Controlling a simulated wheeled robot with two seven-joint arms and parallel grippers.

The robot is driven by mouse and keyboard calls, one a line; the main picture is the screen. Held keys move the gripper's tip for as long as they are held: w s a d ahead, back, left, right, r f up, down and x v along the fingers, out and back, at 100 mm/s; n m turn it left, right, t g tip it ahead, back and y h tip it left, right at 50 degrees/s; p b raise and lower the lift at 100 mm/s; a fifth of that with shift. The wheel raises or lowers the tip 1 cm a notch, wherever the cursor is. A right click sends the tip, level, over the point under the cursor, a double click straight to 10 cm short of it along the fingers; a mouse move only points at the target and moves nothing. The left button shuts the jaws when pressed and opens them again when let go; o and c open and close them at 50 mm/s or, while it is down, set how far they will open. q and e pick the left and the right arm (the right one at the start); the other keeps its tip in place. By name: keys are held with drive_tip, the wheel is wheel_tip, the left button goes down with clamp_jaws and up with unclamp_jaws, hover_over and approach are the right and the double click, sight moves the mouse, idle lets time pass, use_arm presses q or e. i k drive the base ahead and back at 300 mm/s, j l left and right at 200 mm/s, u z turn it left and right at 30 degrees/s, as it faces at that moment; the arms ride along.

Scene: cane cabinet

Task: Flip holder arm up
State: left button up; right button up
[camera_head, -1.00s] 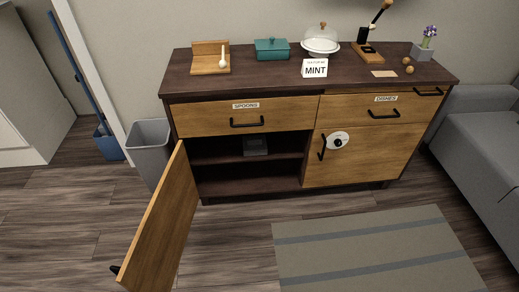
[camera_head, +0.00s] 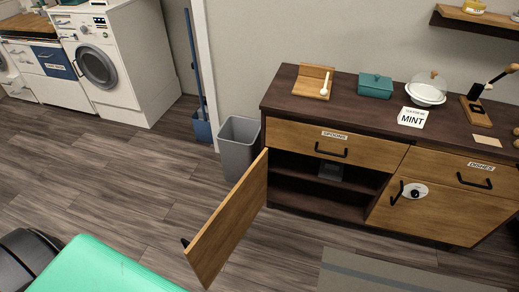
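The holder (camera_head: 478,108) stands on the right part of the cabinet top, close to the right edge of the head view. It has a wooden base and a dark upright post. Its arm (camera_head: 500,76) slants up and to the right from the post, with a wooden end cut close to the picture edge. Neither of my grippers is in view.
The cane cabinet's left door (camera_head: 228,220) is swung open toward me. A grey bin (camera_head: 239,148) stands left of the cabinet. A green surface (camera_head: 100,268) fills the bottom left. A washing machine (camera_head: 115,60) stands at the back left. Wooden floor between is clear.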

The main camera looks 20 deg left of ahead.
sight(323, 92)
drive_tip(key=j+z, duration=0.1)
drive_tip(key=j, duration=0.35)
drive_tip(key=k+j+z, duration=0.1)
drive_tip(key=j, duration=0.35)
drive_tip(key=j+z, duration=0.1)
drive_tip(key=j, duration=0.35)
drive_tip(key=k+j+z, duration=0.1)
drive_tip(key=j, duration=0.3)
drive_tip(key=k+j+z, duration=0.1)
drive_tip(key=j, duration=0.35)
drive_tip(key=k+j+z, duration=0.1)
drive_tip(key=j, duration=0.3)
drive_tip(key=k+j+z, duration=0.1)
drive_tip(key=j, duration=0.35)
drive_tip(key=k+j+z, duration=0.1)
drive_tip(key=j, duration=0.3)
drive_tip(key=k+j, duration=0.1)
drive_tip(key=j, duration=0.4)
drive_tip(key=i+j, duration=1.2)
drive_tip(key=i, duration=0.4)
